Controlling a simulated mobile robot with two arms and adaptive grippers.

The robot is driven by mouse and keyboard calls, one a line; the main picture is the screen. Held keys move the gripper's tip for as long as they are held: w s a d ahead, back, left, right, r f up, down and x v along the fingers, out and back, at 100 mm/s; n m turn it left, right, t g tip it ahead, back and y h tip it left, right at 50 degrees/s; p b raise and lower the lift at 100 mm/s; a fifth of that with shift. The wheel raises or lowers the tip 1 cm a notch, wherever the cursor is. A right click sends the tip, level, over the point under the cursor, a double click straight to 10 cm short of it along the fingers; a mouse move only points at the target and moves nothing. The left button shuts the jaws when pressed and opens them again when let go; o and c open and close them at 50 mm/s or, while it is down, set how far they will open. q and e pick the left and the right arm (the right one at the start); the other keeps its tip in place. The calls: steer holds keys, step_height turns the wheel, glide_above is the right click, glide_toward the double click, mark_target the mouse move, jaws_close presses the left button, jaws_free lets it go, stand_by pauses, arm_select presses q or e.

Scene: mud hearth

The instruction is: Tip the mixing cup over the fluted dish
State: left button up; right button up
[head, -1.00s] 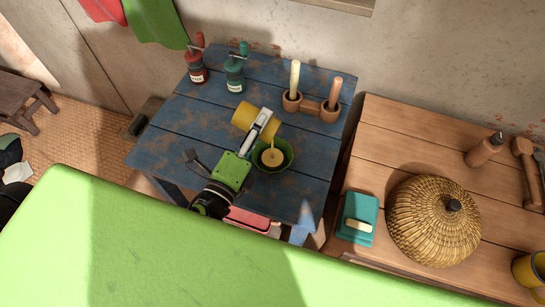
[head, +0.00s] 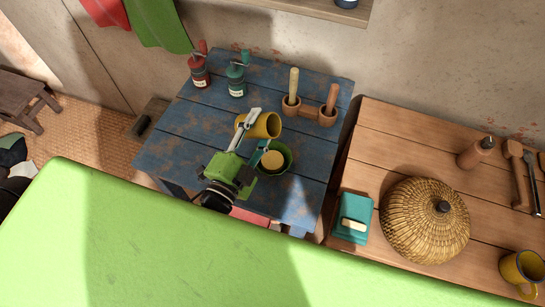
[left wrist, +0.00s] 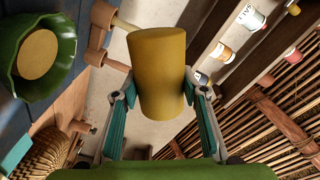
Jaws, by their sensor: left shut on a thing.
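The mixing cup (head: 262,125) is mustard yellow and held tilted on its side, its open mouth facing right in the head view. My left gripper (head: 252,128) is shut on it, one finger on each side, a little above the blue table. The cup (left wrist: 158,75) also shows between both fingers in the left wrist view. The fluted dish (head: 288,163) is dark green and stands on the table just below and right of the cup. It holds a flat, pale yellow round fill, which shows in the left wrist view too. My right gripper is out of view.

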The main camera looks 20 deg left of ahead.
mark_target(259, 119)
arm_select(q)
step_height(259, 119, up, 2)
steer(key=n+p, duration=0.4)
steer(key=n, duration=0.2)
steer(key=shift+r, duration=0.1)
steer(key=shift+n+p, duration=0.4)
steer(key=shift+n, duration=0.5)
steer(key=r+n+p, duration=0.1)
steer(key=n+p, duration=0.1)
steer(key=p, duration=0.1)
steer(key=shift+r+n, duration=0.35)
steer(key=shift+n, duration=0.05)
steer(key=shift+r+n+p, duration=0.1)
steer(key=shift+n+p, duration=0.25)
steer(key=shift+n, duration=0.45)
